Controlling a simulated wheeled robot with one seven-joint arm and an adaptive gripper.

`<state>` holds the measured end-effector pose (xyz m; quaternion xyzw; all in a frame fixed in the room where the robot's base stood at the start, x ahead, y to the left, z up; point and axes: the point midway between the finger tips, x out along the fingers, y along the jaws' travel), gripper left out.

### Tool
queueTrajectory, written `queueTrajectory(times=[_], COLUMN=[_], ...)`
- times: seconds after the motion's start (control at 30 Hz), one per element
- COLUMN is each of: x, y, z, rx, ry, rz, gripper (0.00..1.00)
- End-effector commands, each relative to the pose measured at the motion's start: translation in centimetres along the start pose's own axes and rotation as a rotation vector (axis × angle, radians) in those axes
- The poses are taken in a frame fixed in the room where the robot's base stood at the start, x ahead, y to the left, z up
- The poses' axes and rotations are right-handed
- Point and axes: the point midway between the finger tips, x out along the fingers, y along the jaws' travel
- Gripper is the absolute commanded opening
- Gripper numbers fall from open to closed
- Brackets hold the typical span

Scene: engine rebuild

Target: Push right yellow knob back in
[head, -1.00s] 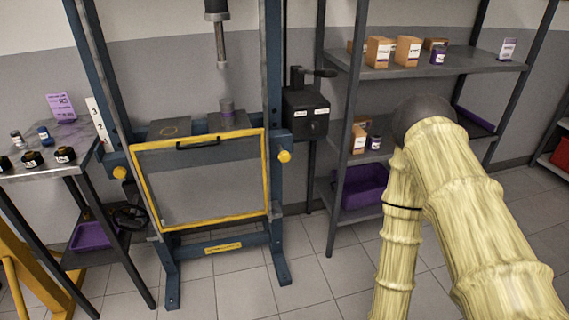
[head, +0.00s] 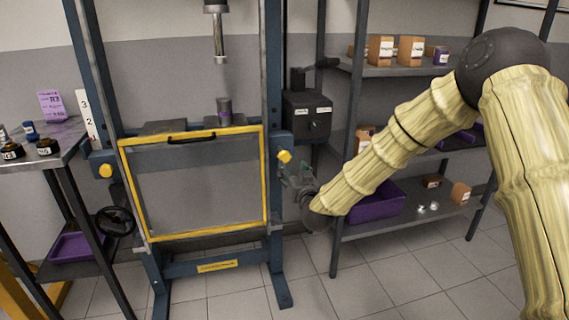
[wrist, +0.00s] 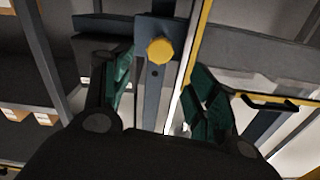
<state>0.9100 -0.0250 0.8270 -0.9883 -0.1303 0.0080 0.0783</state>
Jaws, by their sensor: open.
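The right yellow knob (head: 284,156) sits on the right blue post of the press frame. In the wrist view the yellow knob (wrist: 160,50) shows on the blue post, ahead of my open jaws and roughly between them. My gripper (head: 287,172) is open and empty, just below and right of the knob in the head view. Its green-padded fingers (wrist: 165,85) stand on both sides of the post in the wrist view. I cannot tell whether any finger touches it. The left yellow knob (head: 105,171) is on the left post.
A yellow-framed clear guard (head: 265,190) with a black handle spans the press between the posts. A dark control box (head: 308,112) is close behind the right post. Shelves (head: 425,68) with boxes and a purple bin (head: 375,203) stand to the right. The floor in front is clear.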

Motion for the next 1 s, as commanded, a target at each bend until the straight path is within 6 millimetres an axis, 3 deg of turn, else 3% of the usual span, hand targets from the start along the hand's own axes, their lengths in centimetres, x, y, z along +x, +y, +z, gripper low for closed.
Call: queueTrajectory(times=[0.6,1.0], x=[8.6,10.3], y=[0.0,0.1], z=[0.2,0.2], rx=[0.0,0.0], ry=[-0.003,-0.004], rz=[0.0,0.001], gripper=[0.58,0.58])
